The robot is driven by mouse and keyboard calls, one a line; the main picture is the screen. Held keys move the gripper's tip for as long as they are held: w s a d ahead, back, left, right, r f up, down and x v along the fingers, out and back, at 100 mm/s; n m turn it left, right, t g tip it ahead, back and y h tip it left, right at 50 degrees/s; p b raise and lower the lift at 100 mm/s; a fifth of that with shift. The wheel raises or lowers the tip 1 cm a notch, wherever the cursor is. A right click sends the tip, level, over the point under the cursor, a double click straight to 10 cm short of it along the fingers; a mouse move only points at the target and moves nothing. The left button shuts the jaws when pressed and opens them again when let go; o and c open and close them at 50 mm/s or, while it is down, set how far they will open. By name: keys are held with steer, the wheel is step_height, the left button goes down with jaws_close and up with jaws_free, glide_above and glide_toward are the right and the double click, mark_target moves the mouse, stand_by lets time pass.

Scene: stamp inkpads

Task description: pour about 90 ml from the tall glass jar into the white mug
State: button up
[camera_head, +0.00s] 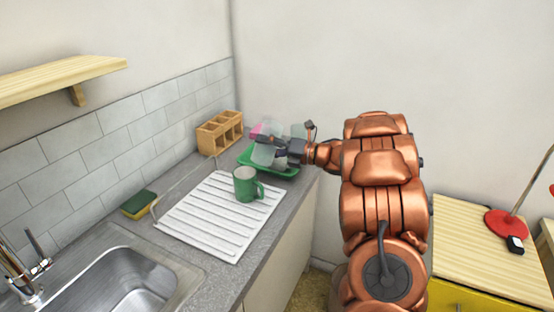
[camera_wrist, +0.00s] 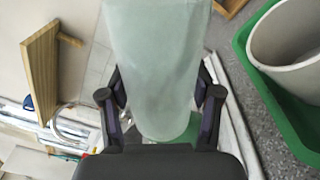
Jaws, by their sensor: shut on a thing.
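My gripper (camera_head: 282,150) is shut on the tall glass jar (camera_head: 263,154) above the green tray at the far end of the counter. In the wrist view, the pale, translucent jar (camera_wrist: 157,60) stands between the two fingers (camera_wrist: 160,112). The jar's tilt and the level of its contents are hard to tell. A pale, open-topped vessel (camera_wrist: 290,42), which looks like the white mug, sits in the green tray (camera_wrist: 244,42) to the right of the jar and apart from it. In the head view, the arm and jar crowd this area and the mug is not clear.
A green mug (camera_head: 244,184) stands on the white drainboard (camera_head: 205,222), near the tray (camera_head: 286,172). A wooden organiser (camera_head: 219,133) is against the wall, with something pink (camera_head: 256,130) nearby. A sponge (camera_head: 138,204) and sink (camera_head: 135,285) are to the left.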

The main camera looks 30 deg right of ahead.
steer(key=shift+r, duration=0.1)
steer(key=shift+n+b, duration=0.4)
steer(key=shift+b, duration=0.6)
steer(key=n+b, duration=0.1)
steer(key=b, duration=0.4)
steer(key=shift+w+d+n, duration=0.1)
steer(key=shift+d+n, duration=0.05)
steer(key=shift+n, duration=0.15)
steer(key=f+n+b, duration=0.1)
steer(key=b, duration=0.6)
steer(key=shift+n, duration=0.4)
steer(key=b, duration=0.2)
steer(key=r+n+b, duration=0.1)
steer(key=b, duration=0.1)
steer(key=shift+s+a, duration=0.25)
steer(key=shift+a, duration=0.1)
steer(key=n+b, duration=0.1)
steer(key=b, duration=0.1)
steer(key=r+n+b, duration=0.1)
steer(key=b, duration=0.2)
steer(key=shift+s+a+r, duration=0.2)
steer(key=shift+a+r, duration=0.05)
steer(key=shift+a, duration=0.05)
steer(key=shift+n+b, duration=0.3)
steer(key=shift+b, duration=0.45)
